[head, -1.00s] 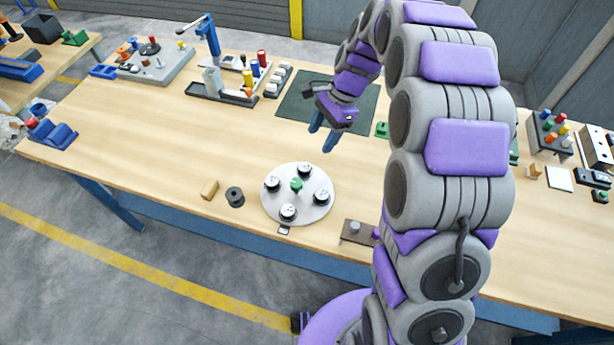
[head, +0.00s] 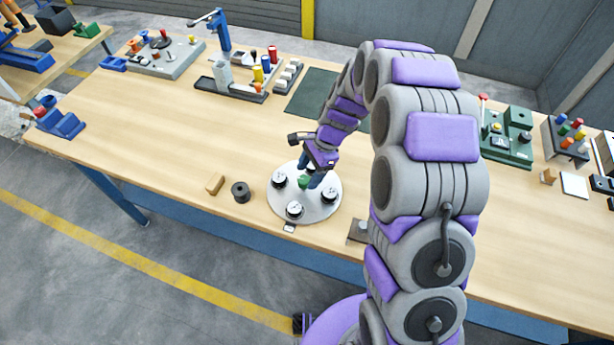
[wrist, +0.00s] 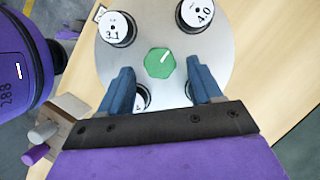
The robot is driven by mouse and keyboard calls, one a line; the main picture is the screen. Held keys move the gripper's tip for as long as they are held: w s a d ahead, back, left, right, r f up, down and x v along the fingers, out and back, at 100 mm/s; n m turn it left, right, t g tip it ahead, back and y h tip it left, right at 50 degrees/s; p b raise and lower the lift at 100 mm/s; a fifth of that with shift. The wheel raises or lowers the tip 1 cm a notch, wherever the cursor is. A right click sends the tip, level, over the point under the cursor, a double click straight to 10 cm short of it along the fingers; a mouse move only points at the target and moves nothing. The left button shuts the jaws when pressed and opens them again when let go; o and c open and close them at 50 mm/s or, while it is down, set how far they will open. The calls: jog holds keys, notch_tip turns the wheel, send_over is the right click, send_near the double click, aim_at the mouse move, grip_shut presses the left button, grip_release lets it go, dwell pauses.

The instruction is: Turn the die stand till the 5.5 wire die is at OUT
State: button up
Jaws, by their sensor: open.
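The die stand (head: 310,213), a round pale plate with several black dies with white tops, stands on the table with a green hexagonal knob (wrist: 160,63) at its centre. In the wrist view the 3.1 die (wrist: 117,28) is nearest a small tag (wrist: 100,12) at the plate's edge, also in the head view (head: 289,228); its text is unreadable. The 4.0 die (wrist: 196,14) is at upper right. Two other dies are partly hidden by my fingers, so I cannot read 5.5. My gripper (wrist: 159,68) is open over the stand, one finger each side of the knob.
A dark spool (head: 240,192) and a wooden block (head: 215,184) lie left of the stand. A small plate with a grey post (head: 359,232) is to its right. A dark green mat (head: 307,95) lies behind.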

jog(key=shift+s+a+f, duration=0.2)
jog(key=shift+a+f, duration=0.45)
jog(key=shift+f, duration=0.2)
jog(key=shift+d, duration=0.15)
jog(key=shift+d, duration=0.15)
jog(key=shift+c, duration=1.4)
grip_shut()
